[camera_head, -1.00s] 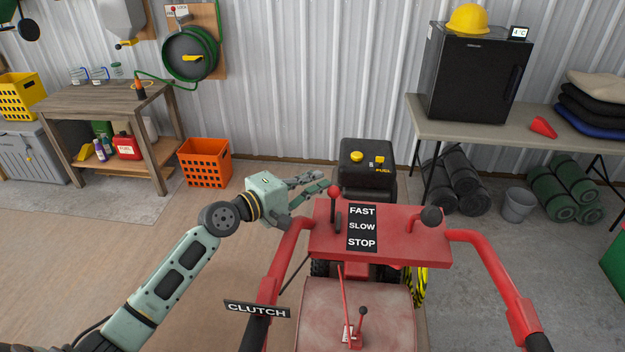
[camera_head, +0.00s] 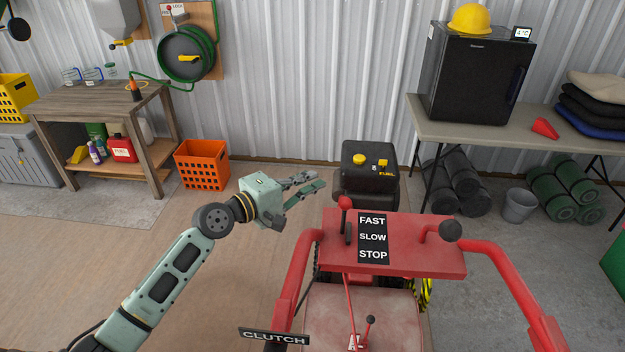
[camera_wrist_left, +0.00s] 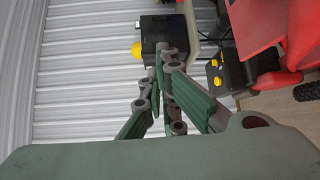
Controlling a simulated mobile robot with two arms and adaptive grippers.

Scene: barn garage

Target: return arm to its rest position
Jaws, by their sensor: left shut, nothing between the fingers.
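My left gripper (camera_head: 312,184) is in the air left of the red machine (camera_head: 335,243), a little short of its black engine (camera_head: 369,170). The left arm comes in from the lower left. Its fingers are shut with nothing between them. They also show in the left wrist view (camera_wrist_left: 160,65), pointing away from the wrist. The throttle lever with a red knob (camera_head: 345,202) stands at the left of the panel marked FAST, SLOW, STOP, apart from the gripper. My right gripper is not in view.
A CLUTCH lever (camera_head: 273,337) is at the lower left of the machine. An orange crate (camera_head: 202,166) stands on the floor behind the arm. A wooden bench (camera_head: 98,101) is at the left and a grey table (camera_head: 440,112) with a black fridge (camera_head: 475,75) at the right. The floor left of the arm is clear.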

